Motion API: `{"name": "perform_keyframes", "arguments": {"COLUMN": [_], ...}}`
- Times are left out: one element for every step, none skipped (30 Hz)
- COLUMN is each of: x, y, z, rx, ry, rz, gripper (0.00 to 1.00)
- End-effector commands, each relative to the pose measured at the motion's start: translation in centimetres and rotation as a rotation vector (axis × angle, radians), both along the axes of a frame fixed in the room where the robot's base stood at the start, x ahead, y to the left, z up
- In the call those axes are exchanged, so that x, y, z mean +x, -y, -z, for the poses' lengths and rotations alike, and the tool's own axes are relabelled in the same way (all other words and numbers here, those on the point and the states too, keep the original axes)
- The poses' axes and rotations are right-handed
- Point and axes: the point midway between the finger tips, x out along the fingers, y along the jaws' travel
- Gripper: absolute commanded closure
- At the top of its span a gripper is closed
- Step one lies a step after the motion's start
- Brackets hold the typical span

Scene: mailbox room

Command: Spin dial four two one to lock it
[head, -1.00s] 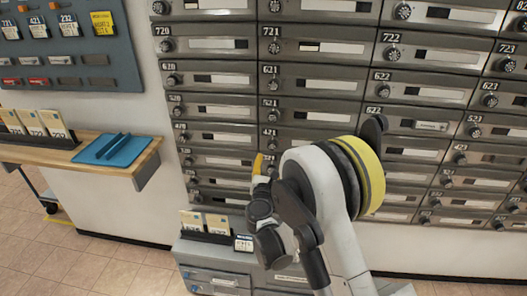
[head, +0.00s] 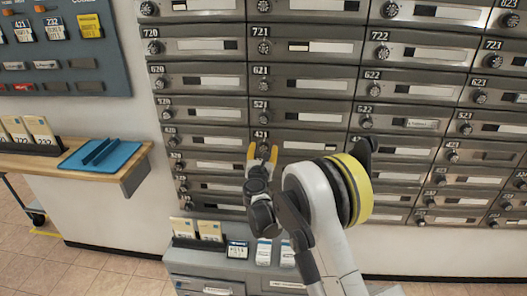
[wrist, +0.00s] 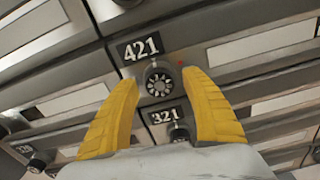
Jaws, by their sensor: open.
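The box labelled 421 (head: 300,146) is a grey metal drawer front in the mailbox wall, in the column below 521. Its round black dial (wrist: 158,80) shows in the wrist view just under the 421 label (wrist: 141,48), with a small red mark to its right. My gripper (head: 262,152) has yellow fingers, spread apart at the 421 dial. In the wrist view the gripper (wrist: 160,100) is open, with one finger on each side of the dial. The fingers look apart from the dial. In the head view the dial is mostly hidden by the fingers.
The 321 dial (wrist: 179,135) sits just below, close to the right finger. A grey cabinet (head: 200,262) with cards on top stands below the boxes. A wooden shelf (head: 130,170) with a blue tray (head: 100,155) is at the left.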

Motion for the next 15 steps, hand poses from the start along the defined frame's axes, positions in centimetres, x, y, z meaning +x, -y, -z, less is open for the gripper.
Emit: {"name": "perform_keyframes", "arguments": {"x": [-0.01,-0.01,-0.01,-0.02,-0.02,-0.02,-0.03,-0.03,-0.03,-0.03,-0.03,-0.03,-0.03,-0.03,-0.04], "y": [0.0,0.0,0.01,0.0,0.0,0.01,0.0,0.0,0.01,0.01,0.01,0.01,0.01,0.01,0.01], "z": [-0.02,-0.03,-0.03,-0.03,-0.03,-0.02,-0.02,-0.02,-0.02,-0.02,-0.02,-0.02,-0.02,-0.02,-0.02], "rx": [0.0,0.0,0.0,0.0,0.0,0.0,0.0,0.0,0.0,0.0,0.0,0.0,0.0,0.001,0.002], "ry": [0.0,0.0,0.0,0.0,0.0,0.0,0.0,0.0,0.0,0.0,0.0,0.0,0.0,0.0,0.0], "rz": [0.0,0.0,0.0,0.0,0.0,0.0,0.0,0.0,0.0,0.0,0.0,0.0,0.0,0.0,0.0], "gripper": [0.45,0.45,0.45,0.49,0.59,0.71,0.8,0.89,0.98,0.98,0.99,0.99,0.99,0.99,0.99]}}
